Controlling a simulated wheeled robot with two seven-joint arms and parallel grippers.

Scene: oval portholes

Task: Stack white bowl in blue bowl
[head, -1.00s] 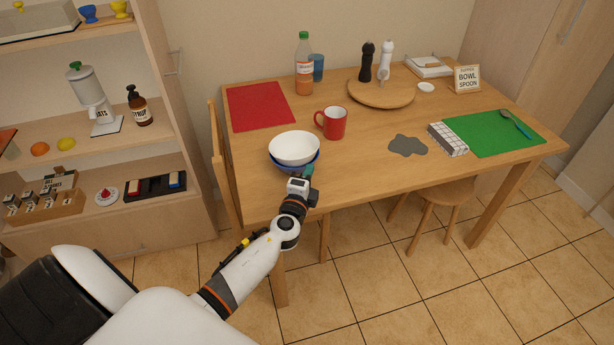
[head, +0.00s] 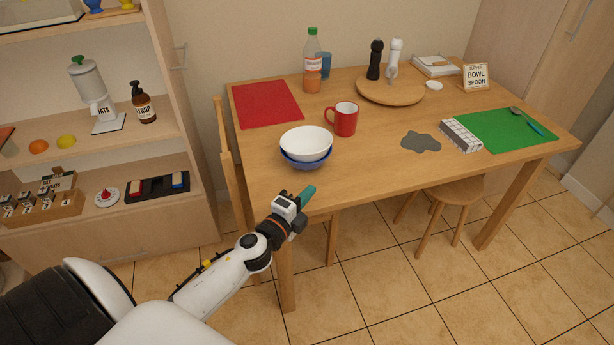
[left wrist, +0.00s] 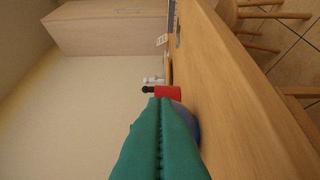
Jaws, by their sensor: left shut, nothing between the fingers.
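The white bowl (head: 306,142) sits inside the blue bowl (head: 308,161) near the left front part of the wooden table. Only the blue bowl's outer wall and lower rim show in the head view. My left gripper (head: 306,195) is shut and empty, with its teal fingers near the table's front edge, in front of and apart from the bowls. In the left wrist view the teal fingers (left wrist: 161,140) are pressed together and cover most of the blue bowl (left wrist: 188,122). My right gripper is not in view.
A red mug (head: 344,119) stands right of the bowls, and a red mat (head: 266,104) lies behind them. A grey patch (head: 421,141), a patterned box (head: 461,136) and a green mat (head: 500,132) are to the right. The table front near the bowls is clear.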

